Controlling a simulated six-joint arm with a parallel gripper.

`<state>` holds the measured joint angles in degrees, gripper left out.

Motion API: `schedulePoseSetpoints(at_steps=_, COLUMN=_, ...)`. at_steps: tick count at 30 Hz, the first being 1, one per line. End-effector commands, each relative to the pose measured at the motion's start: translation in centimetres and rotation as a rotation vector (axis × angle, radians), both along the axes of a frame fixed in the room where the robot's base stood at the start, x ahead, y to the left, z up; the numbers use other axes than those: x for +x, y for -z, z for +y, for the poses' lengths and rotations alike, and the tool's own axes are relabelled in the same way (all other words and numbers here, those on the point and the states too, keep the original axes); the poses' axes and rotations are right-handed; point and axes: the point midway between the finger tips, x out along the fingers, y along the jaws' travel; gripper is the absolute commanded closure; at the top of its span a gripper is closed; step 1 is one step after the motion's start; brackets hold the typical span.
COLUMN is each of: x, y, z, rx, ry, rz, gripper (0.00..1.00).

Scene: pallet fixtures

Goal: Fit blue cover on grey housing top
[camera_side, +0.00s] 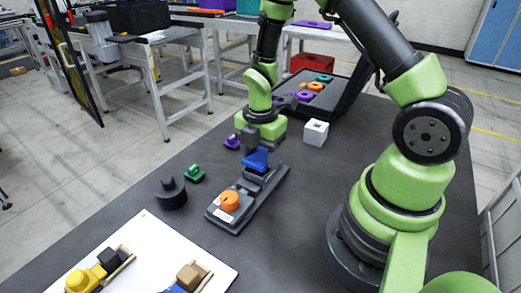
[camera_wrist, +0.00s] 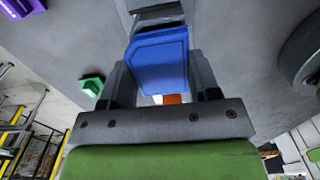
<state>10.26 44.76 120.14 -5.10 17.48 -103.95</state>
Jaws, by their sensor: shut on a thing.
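My gripper (camera_side: 258,147) points down over the dark pallet fixture (camera_side: 235,214) and is shut on the blue cover (camera_side: 256,160). In the wrist view the blue cover (camera_wrist: 158,62) sits between the two fingers and looks slightly tilted. A grey block (camera_side: 265,175), seemingly the grey housing, shows on the fixture just below the cover. The cover hides much of it, and I cannot tell whether they touch. An orange round part (camera_side: 229,201) sits at the fixture's near end.
A white cube (camera_side: 315,133) stands to the right. Behind is a black tray (camera_side: 341,92) of coloured parts. A white board (camera_side: 150,255) is in front.

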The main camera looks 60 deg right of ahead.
Motion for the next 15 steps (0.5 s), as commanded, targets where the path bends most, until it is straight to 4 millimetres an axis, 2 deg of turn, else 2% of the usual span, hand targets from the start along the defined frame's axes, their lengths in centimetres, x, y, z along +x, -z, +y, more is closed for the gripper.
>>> schedulePoseSetpoints(at_steps=15, x=-0.01, y=0.79, z=0.01, rx=0.000, ry=0.000, rz=0.000, gripper=0.66)
